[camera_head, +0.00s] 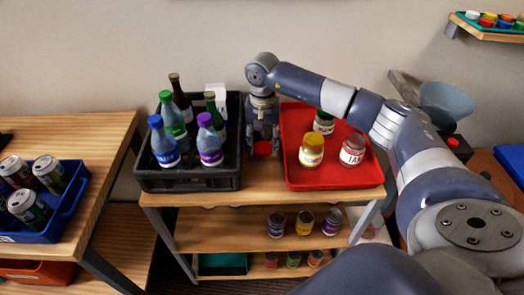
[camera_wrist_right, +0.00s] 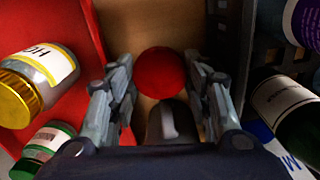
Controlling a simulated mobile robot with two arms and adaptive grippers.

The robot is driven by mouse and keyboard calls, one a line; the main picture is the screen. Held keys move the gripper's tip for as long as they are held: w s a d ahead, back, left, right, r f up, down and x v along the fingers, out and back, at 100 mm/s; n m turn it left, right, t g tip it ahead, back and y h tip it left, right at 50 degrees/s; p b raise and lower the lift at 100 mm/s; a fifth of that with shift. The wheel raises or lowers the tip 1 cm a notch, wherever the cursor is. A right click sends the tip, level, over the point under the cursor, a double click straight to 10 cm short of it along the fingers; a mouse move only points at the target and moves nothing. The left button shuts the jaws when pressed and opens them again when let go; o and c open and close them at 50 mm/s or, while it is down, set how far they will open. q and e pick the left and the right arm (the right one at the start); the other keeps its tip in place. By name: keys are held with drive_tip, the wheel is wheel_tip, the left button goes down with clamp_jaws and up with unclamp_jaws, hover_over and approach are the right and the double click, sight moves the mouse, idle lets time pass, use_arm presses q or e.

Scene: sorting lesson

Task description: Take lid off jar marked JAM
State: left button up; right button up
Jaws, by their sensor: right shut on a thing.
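The jar marked JAM (camera_head: 352,152) stands upright at the right in the red tray (camera_head: 335,182); its label is partly readable and no coloured lid shows on its top. A round red lid (camera_head: 262,148) is under my right gripper (camera_head: 263,130), over the strip of wood between the black crate and the red tray. In the right wrist view the red lid (camera_wrist_right: 161,80) lies between the two fingers of the right gripper (camera_wrist_right: 162,85), which is shut on it. I cannot tell whether the lid touches the wood. My left gripper is out of view.
A gold-lidded jar (camera_head: 311,150) and a green-lidded jar (camera_head: 324,122) stand in the tray. The black crate (camera_head: 190,182) with several bottles is close left of the gripper. Wood is bare in front of the lid. A blue bin (camera_head: 65,205) of cans is far left.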

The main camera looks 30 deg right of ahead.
sight(262, 147)
wheel_tip(262, 147, down, 4)
drive_tip(key=shift+f, duration=0.15)
idle(0.3)
drive_tip(key=shift+f, duration=0.2)
drive_tip(key=o, duration=0.9)
drive_tip(key=shift+r, duration=0.2)
drive_tip(key=shift+r, duration=0.3)
wheel_tip(262, 147, up, 12)
drive_tip(key=shift+f+b, duration=0.25)
drive_tip(key=shift+b, duration=0.35)
